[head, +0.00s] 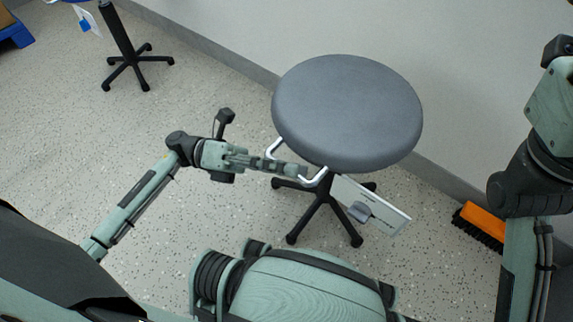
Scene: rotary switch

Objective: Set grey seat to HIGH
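The grey seat (347,112) is a round stool top on a black five-legged base, right of centre. A bent chrome handle (313,181) sticks out from its near left side. A white label plate (385,212) hangs below the near right edge, with a small grey knob or slider (359,211) on it. The plate's print is too small to read. My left gripper (288,168) reaches in from the left, its fingers at the chrome handle and seen nearly edge-on. Whether they grip the handle, I cannot tell. My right arm shows at the right edge; its gripper is out of view.
An orange brush with black bristles (482,225) lies by the wall at the right. Another black stool base (130,60) stands at the back left. A blue object (18,35) is in the top left corner. The speckled floor at left is clear.

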